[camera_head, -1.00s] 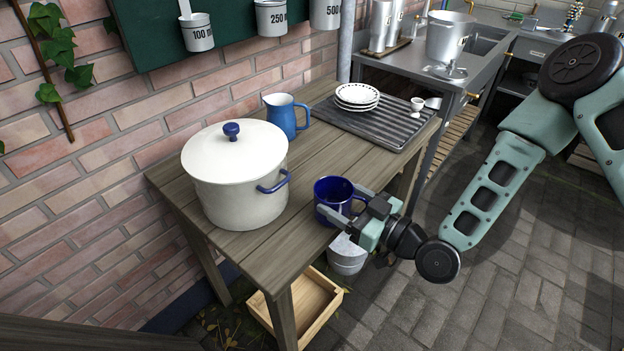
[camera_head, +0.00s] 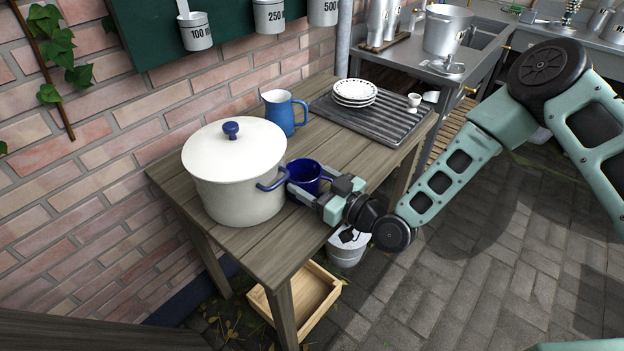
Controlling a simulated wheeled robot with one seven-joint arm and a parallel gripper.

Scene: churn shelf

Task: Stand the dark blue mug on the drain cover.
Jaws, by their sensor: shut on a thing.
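The dark blue mug (camera_head: 304,171) is between the fingers of my gripper (camera_head: 311,184), which is shut on it. The mug looks upright and is close to the right side of the white pot, by its blue handle. I cannot tell whether its base touches the table or is slightly above it. Part of the mug is hidden by the fingers. I see no drain cover that I can identify for sure; a ribbed grey draining tray (camera_head: 389,130) lies at the far right end of the table.
The white lidded pot (camera_head: 235,185) stands on the wooden table (camera_head: 262,248). A blue jug (camera_head: 280,115) stands behind the mug. Stacked plates (camera_head: 354,95) and a small white cup (camera_head: 414,100) are on the tray. A metal bucket (camera_head: 346,252) and wooden crate (camera_head: 316,300) are below. Paving at right is open.

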